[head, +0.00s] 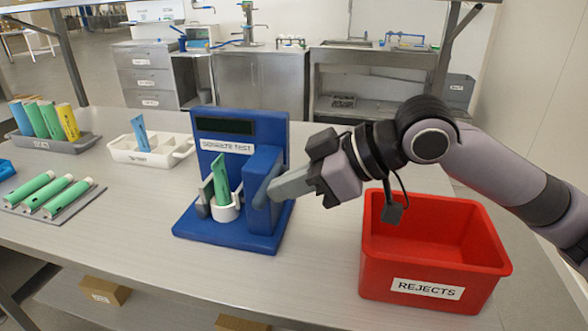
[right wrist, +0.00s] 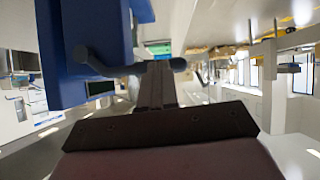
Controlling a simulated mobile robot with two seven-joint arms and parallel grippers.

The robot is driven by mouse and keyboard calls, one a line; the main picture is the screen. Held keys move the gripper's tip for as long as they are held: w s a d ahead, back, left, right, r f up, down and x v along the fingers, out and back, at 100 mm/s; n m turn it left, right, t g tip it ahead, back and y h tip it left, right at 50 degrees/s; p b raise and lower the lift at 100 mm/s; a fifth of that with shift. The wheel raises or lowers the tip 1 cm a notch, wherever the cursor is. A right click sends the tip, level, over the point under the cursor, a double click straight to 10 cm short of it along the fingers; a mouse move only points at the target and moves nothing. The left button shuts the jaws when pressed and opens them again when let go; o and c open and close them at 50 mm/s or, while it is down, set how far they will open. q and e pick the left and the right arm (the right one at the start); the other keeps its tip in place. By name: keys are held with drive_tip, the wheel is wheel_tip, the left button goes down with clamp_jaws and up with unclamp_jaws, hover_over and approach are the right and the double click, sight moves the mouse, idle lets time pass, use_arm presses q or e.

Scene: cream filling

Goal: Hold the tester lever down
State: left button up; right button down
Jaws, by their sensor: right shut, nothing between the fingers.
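The blue tester (head: 230,232) stands on the table with a dark display and a white label. A green tube (head: 220,180) stands slightly tilted in the tester's white cup (head: 225,212). My right gripper (head: 275,190) is shut and empty, its fingertips at the right side of the tester by the lever (head: 262,196). In the right wrist view the dark lever (right wrist: 115,70) with its rounded end crosses at the fingertips (right wrist: 158,68). Whether they touch it is hard to tell. The fingertips partly hide the lever in the head view. My left gripper is not in view.
A red REJECTS bin (head: 430,240) stands right of the tester, below my right arm. To the left are a white divided tray (head: 150,157) with a blue tube, a grey rack (head: 60,143) with several tubes, and a flat tray (head: 50,212) with green tubes. The front table is clear.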

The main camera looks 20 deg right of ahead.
drive_tip(key=shift+s+a+f+n+t+h+p, duration=0.1)
drive_tip(key=shift+f+n+t+h, duration=0.1)
drive_tip(key=shift+f, duration=0.35)
drive_tip(key=shift+s+a+f+n+t+h+p, duration=0.1)
drive_tip(key=shift+f+n+t, duration=0.1)
drive_tip(key=shift+f, duration=0.4)
drive_tip(key=shift+s+a+f+n+t+h+p, duration=0.1)
drive_tip(key=shift+f+n+t, duration=0.1)
drive_tip(key=shift+f, duration=0.35)
idle(1.2)
drive_tip(key=shift+r+p, duration=0.75)
drive_tip(key=shift+p, duration=0.45)
